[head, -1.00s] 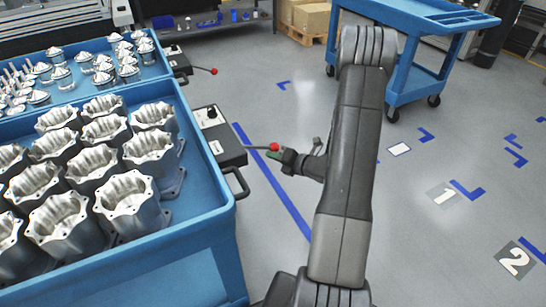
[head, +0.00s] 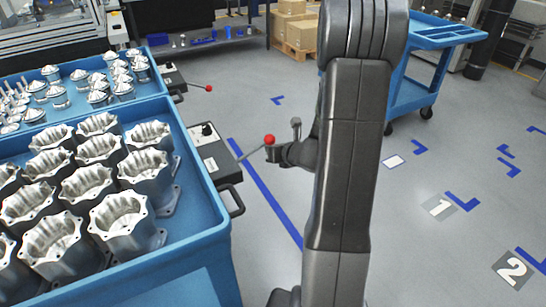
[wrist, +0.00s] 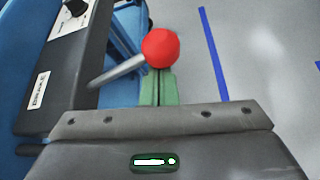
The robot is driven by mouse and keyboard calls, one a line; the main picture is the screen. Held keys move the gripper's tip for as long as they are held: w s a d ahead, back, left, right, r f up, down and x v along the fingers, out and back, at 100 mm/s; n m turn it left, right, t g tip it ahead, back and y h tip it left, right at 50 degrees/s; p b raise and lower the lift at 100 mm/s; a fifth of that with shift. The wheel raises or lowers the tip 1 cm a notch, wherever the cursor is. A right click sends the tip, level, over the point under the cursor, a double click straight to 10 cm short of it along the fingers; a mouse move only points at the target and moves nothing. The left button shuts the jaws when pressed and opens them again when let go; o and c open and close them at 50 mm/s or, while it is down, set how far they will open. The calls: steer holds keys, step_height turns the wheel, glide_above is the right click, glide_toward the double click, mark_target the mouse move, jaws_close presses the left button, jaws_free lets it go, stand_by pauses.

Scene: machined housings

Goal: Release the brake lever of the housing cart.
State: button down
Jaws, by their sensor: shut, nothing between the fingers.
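The housing cart (head: 190,250) is blue and stands at the left of the head view, loaded with silvery machined housings (head: 122,222). A dark box (head: 212,158) on its right side carries the brake lever (head: 252,151), a thin rod with a red knob (head: 269,140). The rod slants upward from the box. My gripper (head: 273,153) is just under the knob in the head view, its fingers mostly hidden there. In the wrist view the green fingers (wrist: 158,90) are shut and empty, the red knob (wrist: 160,47) overlapping their tips. I cannot tell whether they touch.
A second blue cart (head: 150,92) with small metal parts and its own red-knobbed lever (head: 208,88) stands behind. A blue trolley (head: 432,40) and boxes on a pallet (head: 293,30) are farther back. The floor (head: 430,250) to the right is clear, with blue markings.

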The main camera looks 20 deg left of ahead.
steer(key=shift+s+a+r, duration=0.15)
steer(key=shift+a+r, duration=0.05)
steer(key=shift+r, duration=0.7)
step_height(320, 180, down, 4)
steer(key=b, duration=0.4)
steer(key=s+p+v, duration=0.1)
steer(key=p+v, duration=0.1)
steer(key=v, duration=0.8)
steer(key=shift+p, duration=0.35)
